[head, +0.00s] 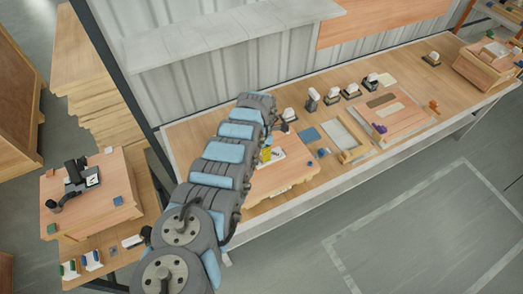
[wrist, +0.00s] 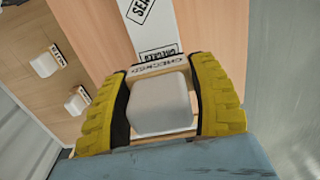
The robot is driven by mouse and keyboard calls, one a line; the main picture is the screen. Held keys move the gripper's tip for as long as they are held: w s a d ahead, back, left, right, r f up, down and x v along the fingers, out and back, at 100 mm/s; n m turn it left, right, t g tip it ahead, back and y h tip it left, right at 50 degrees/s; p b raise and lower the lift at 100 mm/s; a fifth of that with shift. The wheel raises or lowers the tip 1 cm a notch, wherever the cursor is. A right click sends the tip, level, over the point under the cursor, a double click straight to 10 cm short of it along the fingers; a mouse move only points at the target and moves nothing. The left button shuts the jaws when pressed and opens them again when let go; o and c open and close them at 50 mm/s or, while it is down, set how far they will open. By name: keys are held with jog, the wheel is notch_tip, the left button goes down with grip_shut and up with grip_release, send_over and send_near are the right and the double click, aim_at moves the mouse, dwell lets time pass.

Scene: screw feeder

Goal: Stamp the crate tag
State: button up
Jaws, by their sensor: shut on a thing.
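My gripper (wrist: 163,92) has yellow fingers, shut on both sides of a stamp with a white block handle (wrist: 160,108). A dark-lettered label shows on the stamp's far edge. A white tag (wrist: 152,22) on the wooden crate (wrist: 92,22) lies just beyond the stamp, with a boxed mark starting "SE" and a second dark mark close to the stamp. Whether the stamp touches the tag is hidden. In the head view my gripper (head: 266,155) is low over the crate (head: 283,180), beside the partly covered white tag (head: 277,154).
Two other white-handled stamps (wrist: 43,65) (wrist: 76,102) stand left in the wrist view. In the head view several stamps (head: 312,99) stand along the back of the bench (head: 440,68). A tray (head: 345,135) and a panel (head: 395,112) lie right of the crate.

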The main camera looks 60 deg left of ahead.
jog(key=shift+r+p, duration=1.7)
jog(key=shift+p, duration=0.2)
